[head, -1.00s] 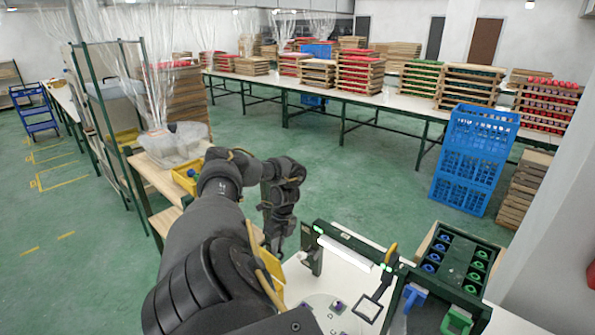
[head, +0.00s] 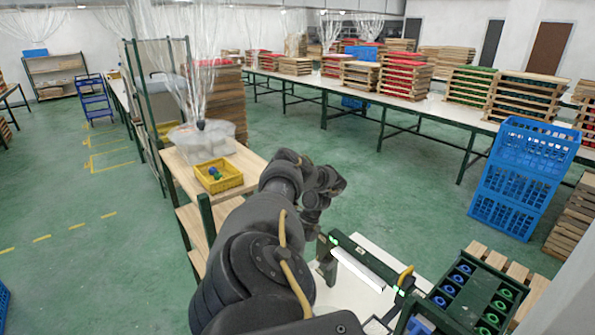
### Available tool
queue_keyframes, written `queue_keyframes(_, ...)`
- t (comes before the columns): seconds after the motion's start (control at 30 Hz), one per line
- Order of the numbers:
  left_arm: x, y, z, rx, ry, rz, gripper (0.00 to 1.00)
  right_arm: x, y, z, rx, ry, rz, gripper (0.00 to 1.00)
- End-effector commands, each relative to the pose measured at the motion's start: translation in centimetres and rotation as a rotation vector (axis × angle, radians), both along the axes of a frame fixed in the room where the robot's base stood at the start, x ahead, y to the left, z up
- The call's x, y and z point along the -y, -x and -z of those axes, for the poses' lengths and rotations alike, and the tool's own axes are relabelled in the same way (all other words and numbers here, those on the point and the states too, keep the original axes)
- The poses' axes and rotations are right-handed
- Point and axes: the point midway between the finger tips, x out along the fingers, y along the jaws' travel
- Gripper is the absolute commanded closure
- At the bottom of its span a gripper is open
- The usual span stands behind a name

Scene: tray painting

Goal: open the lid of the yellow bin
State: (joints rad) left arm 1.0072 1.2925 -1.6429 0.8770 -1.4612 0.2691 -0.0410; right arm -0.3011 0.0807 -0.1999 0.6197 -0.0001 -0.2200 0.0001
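A small yellow open-topped basket (head: 218,187) stands on the wooden table left of my arm. It holds a few blue and green pieces, and no lid shows on it. I see no yellow bin with a lid for certain. My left arm reaches up from the bottom middle and bends over. Its gripper (head: 312,228) points down beside the white work table, right of the basket and apart from it. The fingers are dark and partly hidden by my arm, so their opening is unclear. My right gripper is out of view.
A clear plastic tub (head: 200,146) stands behind the basket. A green frame with a white light bar (head: 358,265) and a dark rack (head: 470,300) of blue and green rings are at lower right. Blue crates (head: 515,185) stand beyond.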

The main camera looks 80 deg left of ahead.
Motion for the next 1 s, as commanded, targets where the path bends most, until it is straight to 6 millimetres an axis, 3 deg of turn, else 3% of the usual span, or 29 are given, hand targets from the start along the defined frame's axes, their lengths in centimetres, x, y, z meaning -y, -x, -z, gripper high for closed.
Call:
queue_keyframes(0.2,0.2,0.1,0.3,-0.006,0.002,0.005,1.0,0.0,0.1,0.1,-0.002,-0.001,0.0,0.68)
queue_keyframes(0.23,0.2,0.1,0.3,-0.006,0.002,0.005,0.86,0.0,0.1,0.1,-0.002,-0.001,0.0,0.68)
queue_keyframes(0.4,0.1,0.1,0.2,-0.003,0.0,0.003,0.67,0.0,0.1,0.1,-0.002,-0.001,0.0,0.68)
queue_keyframes(1.0,-0.2,-0.5,-0.9,0.003,0.0,0.0,0.67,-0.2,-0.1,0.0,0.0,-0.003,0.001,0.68)
